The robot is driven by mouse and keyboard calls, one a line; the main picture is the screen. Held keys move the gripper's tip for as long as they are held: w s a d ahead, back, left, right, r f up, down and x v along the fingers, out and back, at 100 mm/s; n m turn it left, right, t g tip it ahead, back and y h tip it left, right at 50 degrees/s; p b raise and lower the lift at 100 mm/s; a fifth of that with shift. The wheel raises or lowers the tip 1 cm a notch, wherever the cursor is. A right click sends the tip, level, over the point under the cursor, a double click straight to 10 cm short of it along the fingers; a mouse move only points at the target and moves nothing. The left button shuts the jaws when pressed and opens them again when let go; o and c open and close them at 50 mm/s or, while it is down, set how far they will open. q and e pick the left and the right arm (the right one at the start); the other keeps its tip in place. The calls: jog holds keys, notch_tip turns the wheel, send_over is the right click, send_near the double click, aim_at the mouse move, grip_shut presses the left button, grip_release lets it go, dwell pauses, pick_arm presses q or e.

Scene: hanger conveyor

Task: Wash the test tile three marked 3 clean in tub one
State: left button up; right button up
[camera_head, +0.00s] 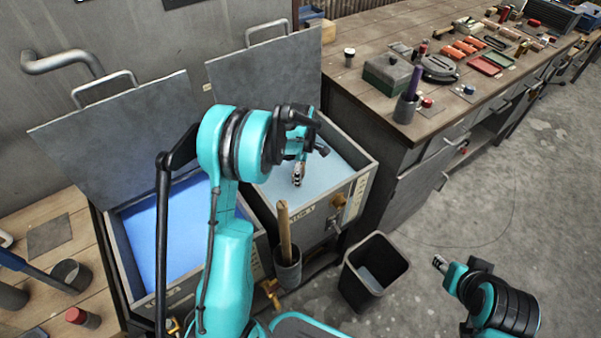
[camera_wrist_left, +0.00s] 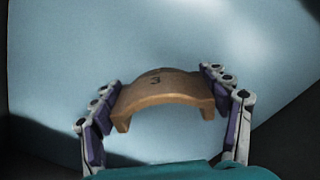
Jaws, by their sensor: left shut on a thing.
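The brown arched test tile three (camera_wrist_left: 175,92), with a dark 3 on its top, sits between the two fingers of my left gripper (camera_wrist_left: 161,84) in the left wrist view. The fingers are shut on its two sides. In the head view my left gripper (camera_head: 298,176) points down over the pale blue liquid of the right-hand tub, tub one (camera_head: 322,222); the tile is hard to make out there. Pale blue fills the area behind the tile in the wrist view. I cannot tell whether the tile touches the liquid. My right gripper (camera_head: 440,263) is at lower right, apart from the tubs; its jaws are too small to read.
A second tub (camera_head: 135,272) with bluer liquid stands to the left. Both lids (camera_head: 262,85) are raised. A wooden-handled tool (camera_head: 285,228) stands in a holder before tub one. A dark bin (camera_head: 374,270) is on the floor. A cluttered workbench (camera_head: 400,130) runs to the right.

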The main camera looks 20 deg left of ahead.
pick_arm(q)
notch_tip(320, 180, up, 9)
jog(key=p, duration=0.5)
jog(key=shift+f, duration=0.1)
dwell(7.0)
